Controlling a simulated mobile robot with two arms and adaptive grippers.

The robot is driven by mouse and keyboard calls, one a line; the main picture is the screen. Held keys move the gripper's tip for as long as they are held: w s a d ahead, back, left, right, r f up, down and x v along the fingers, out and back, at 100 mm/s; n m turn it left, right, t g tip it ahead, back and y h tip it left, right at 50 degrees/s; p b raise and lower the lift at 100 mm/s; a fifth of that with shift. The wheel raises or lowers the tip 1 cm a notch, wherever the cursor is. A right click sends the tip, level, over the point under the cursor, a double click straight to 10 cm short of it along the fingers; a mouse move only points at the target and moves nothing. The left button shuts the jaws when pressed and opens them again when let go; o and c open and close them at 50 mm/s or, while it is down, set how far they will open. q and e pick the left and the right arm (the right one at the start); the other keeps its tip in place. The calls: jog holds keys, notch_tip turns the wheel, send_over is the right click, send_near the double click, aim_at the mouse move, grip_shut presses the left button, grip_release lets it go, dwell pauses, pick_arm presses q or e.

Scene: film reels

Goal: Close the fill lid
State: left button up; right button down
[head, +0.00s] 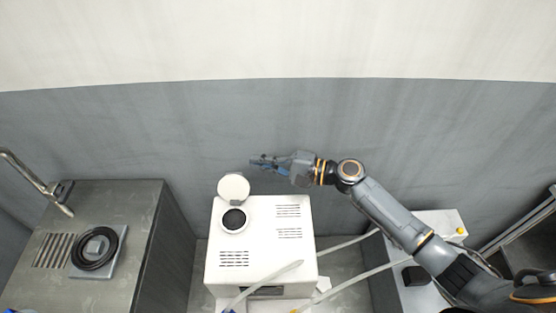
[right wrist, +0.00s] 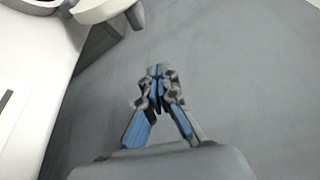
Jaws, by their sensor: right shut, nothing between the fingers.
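The round white fill lid (head: 233,187) stands open, tilted up at the back edge of the white machine (head: 262,240). The dark round fill opening (head: 234,219) shows uncovered in front of it. My right gripper (head: 256,162) is shut and empty, behind the machine and a little to the right of the lid, apart from it. In the right wrist view the closed fingertips (right wrist: 157,70) point toward the grey wall, with part of the lid (right wrist: 100,8) at the top left. My left gripper is not in view.
A grey metal counter (head: 140,215) with a tap (head: 40,185) and a black coil (head: 94,248) on a plate stands at the left. Pale hoses (head: 345,285) cross the machine's front right. A white unit (head: 440,224) stands at the right. The grey wall (head: 400,130) behind is bare.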

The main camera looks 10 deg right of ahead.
aim_at(234, 185)
pick_arm(q)
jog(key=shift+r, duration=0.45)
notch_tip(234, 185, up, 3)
jog(key=p, duration=0.3)
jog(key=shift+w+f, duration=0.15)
pick_arm(e)
jog(key=s+a, duration=0.1)
jog(key=s+a+r, duration=0.1)
jog(key=a, duration=0.1)
jog(key=shift+s, duration=0.15)
jog(key=shift+f, duration=0.1)
